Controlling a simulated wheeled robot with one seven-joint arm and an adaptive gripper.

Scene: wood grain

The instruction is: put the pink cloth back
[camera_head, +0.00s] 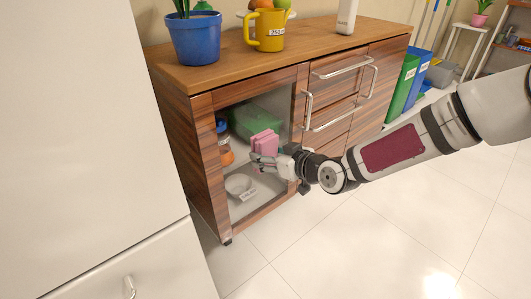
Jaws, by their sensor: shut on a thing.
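The pink cloth (264,142) is a small folded block at the open front of the wooden cabinet (210,165). My gripper (264,160) is shut on the pink cloth and holds it up in front of the cabinet's left compartment. My arm reaches in from the right. The cloth's lower part is partly hidden by the gripper fingers. I cannot tell how far inside the compartment the cloth is.
The compartment holds a green box (252,121), an orange jar with a blue lid (225,151) and a grey bowl (238,184). Drawers with metal handles (340,115) stand to the right. A blue plant pot (194,39) and yellow mug (266,30) stand on top. Tiled floor in front is clear.

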